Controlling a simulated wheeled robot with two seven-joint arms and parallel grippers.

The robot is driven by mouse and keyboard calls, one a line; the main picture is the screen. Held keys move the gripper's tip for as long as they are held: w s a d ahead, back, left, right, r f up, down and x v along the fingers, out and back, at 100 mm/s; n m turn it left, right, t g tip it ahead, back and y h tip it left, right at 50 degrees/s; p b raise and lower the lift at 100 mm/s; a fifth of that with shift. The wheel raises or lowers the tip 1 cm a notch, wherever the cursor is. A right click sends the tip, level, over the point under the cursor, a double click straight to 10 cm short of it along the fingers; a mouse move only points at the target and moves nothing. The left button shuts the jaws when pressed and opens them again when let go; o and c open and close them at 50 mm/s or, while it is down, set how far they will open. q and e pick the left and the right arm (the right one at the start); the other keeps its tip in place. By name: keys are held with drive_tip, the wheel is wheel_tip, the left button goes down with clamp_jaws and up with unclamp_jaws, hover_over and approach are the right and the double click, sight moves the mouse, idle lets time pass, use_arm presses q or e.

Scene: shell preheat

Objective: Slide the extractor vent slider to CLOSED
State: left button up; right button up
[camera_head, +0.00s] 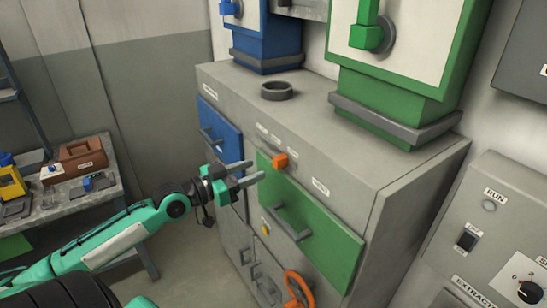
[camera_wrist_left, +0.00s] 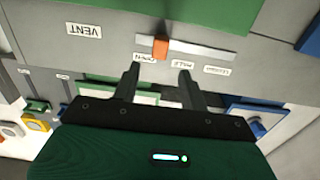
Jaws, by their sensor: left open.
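The vent slider's orange knob (camera_head: 279,161) is on the front of the grey cabinet, above the green drawer. In the left wrist view, upside down, the knob (camera_wrist_left: 160,47) sits on a pale track (camera_wrist_left: 205,49) near the OPEN label (camera_wrist_left: 145,57), towards HALF (camera_wrist_left: 183,63). The CLOSED label (camera_wrist_left: 217,70) is at the track's other end. The VENT label (camera_wrist_left: 84,30) is beyond the OPEN end. My left gripper (camera_head: 258,170) is open and empty, its fingertips (camera_wrist_left: 159,72) pointing at the knob, one to each side, apparently short of it. My right gripper is out of view.
A green drawer (camera_head: 322,240) with a grey handle and a blue drawer (camera_head: 220,128) are in the cabinet front. An orange wheel (camera_head: 300,288) is below. A control panel (camera_head: 500,225) stands at right, and a side table (camera_head: 70,205) with objects at left.

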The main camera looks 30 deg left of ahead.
sight(275, 161)
use_arm(q)
drive_tip(key=p+x, duration=0.1)
drive_tip(key=x, duration=0.2)
drive_tip(key=p+x, duration=0.1)
drive_tip(key=x, duration=0.1)
drive_tip(key=shift+w+r+p, duration=0.1)
drive_tip(key=shift+r+p, duration=0.15)
drive_tip(key=shift+p, duration=0.05)
drive_tip(key=shift+p+x, duration=0.4)
drive_tip(key=shift+x, duration=0.7)
drive_tip(key=shift+d+f, duration=0.1)
drive_tip(key=shift+f, duration=0.1)
drive_tip(key=shift+c, duration=0.4)
